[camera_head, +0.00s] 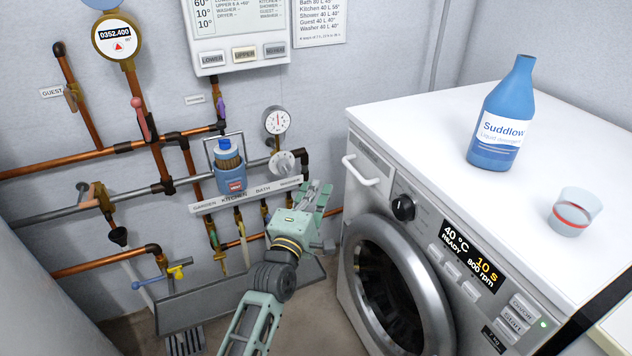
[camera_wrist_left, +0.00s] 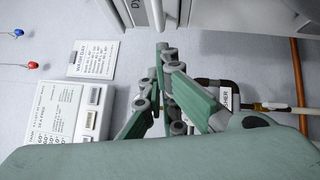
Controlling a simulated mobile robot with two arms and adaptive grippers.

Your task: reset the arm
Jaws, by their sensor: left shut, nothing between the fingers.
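My left gripper (camera_head: 318,196) is in the middle of the head view, in front of the pipe wall and to the left of the washing machine (camera_head: 350,262). Its fingers are shut with nothing between them. They also show close up in the left wrist view (camera_wrist_left: 166,58), pointing up in the picture. My left arm comes up from the bottom of the head view. I cannot tell whether the gripper touches anything. My right gripper is in neither view.
A blue detergent bottle (camera_head: 503,115) and a clear cup (camera_head: 574,212) stand on the machine. Copper pipes (camera_head: 130,146), valves and a blue container (camera_head: 230,178) are on the wall. A grey trough (camera_head: 195,304) lies below the arm. Left of the machine, floor shows.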

